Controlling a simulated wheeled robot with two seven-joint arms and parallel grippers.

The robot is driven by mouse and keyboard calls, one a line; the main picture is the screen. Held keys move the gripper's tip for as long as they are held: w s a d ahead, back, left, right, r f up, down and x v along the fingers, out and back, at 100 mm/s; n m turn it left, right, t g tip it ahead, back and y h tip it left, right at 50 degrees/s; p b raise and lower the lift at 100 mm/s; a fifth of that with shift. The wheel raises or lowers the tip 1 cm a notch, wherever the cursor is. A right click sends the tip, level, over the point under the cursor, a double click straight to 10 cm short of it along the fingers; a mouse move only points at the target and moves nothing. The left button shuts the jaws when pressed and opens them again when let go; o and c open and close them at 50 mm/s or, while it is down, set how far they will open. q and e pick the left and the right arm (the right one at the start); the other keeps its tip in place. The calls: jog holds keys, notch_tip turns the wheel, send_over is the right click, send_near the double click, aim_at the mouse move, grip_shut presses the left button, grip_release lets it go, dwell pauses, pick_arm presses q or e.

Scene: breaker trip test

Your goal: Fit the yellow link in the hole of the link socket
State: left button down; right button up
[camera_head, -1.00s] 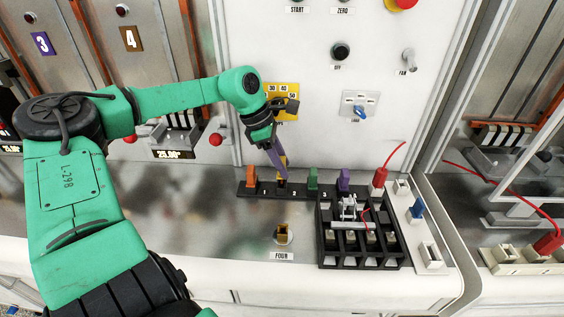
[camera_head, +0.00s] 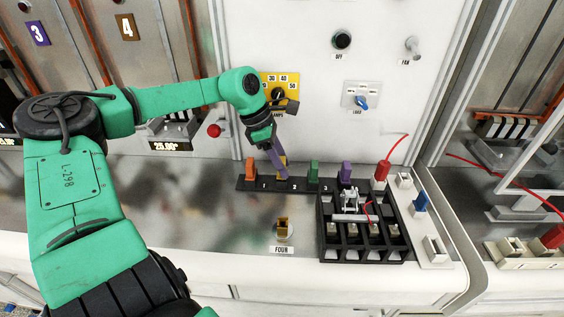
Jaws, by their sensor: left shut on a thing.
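The yellow link (camera_head: 283,161) stands upright in the black rack (camera_head: 268,187), between the orange link and the green link. My left gripper (camera_head: 280,166) reaches down to it from above and is shut on it. The gripper's fingers cover part of the link, so I cannot tell whether its foot is still down in the rack. The link socket (camera_head: 283,231) is a small fitting with a brownish-yellow square mouth, on the bench in front of the rack, above the label FOUR. My right gripper is not in view.
An orange link (camera_head: 250,167), a green link (camera_head: 314,170) and a purple link (camera_head: 346,172) stand in the rack. Bench left of the socket is clear.

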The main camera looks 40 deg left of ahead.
pick_arm(q)
jog(key=shift+f, duration=0.4)
jog(key=shift+c, duration=1.7)
grip_release()
jog(key=b+v, duration=0.1)
jog(key=v, duration=1.3)
jog(key=shift+r+b, duration=0.35)
jog(key=shift+s+f, duration=0.1)
